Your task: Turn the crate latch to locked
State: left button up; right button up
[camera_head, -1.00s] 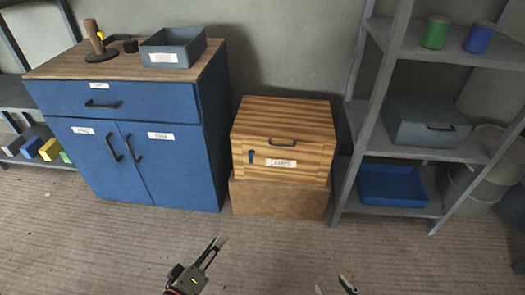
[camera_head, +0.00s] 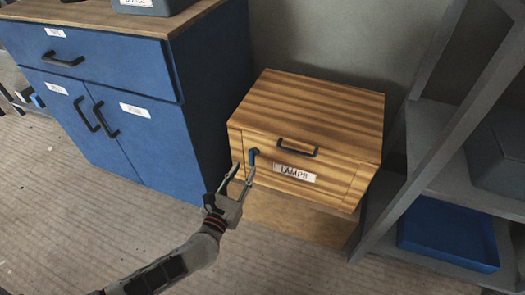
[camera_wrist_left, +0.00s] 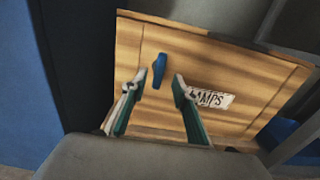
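The wooden crate (camera_head: 310,120) has a front panel with a dark handle (camera_head: 297,147) and a white LAMPS label (camera_head: 294,173). Its small blue latch (camera_head: 253,156) is at the left of the front panel, its lever pointing roughly down. In the left wrist view the latch (camera_wrist_left: 159,70) stands near upright between the fingertips. My left gripper (camera_head: 242,171) is open and empty, just in front of and slightly below the latch. In the left wrist view its fingers (camera_wrist_left: 157,80) are spread on either side of the latch; contact cannot be told. My right gripper is out of view.
The crate stands on a brown box (camera_head: 290,214). A blue cabinet (camera_head: 120,110) is close on the left. A grey shelf (camera_head: 440,130) with a blue tray (camera_head: 450,235) stands at the right. The floor in front is clear.

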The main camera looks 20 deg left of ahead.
aim_at(250, 158)
pick_arm(q)
jog(key=w+b, duration=0.1)
jog(key=w, duration=0.6)
jog(key=shift+w+d+r, duration=0.1)
jog(key=shift+w+r, duration=0.05)
jog(key=shift+c, duration=0.3)
grip_shut()
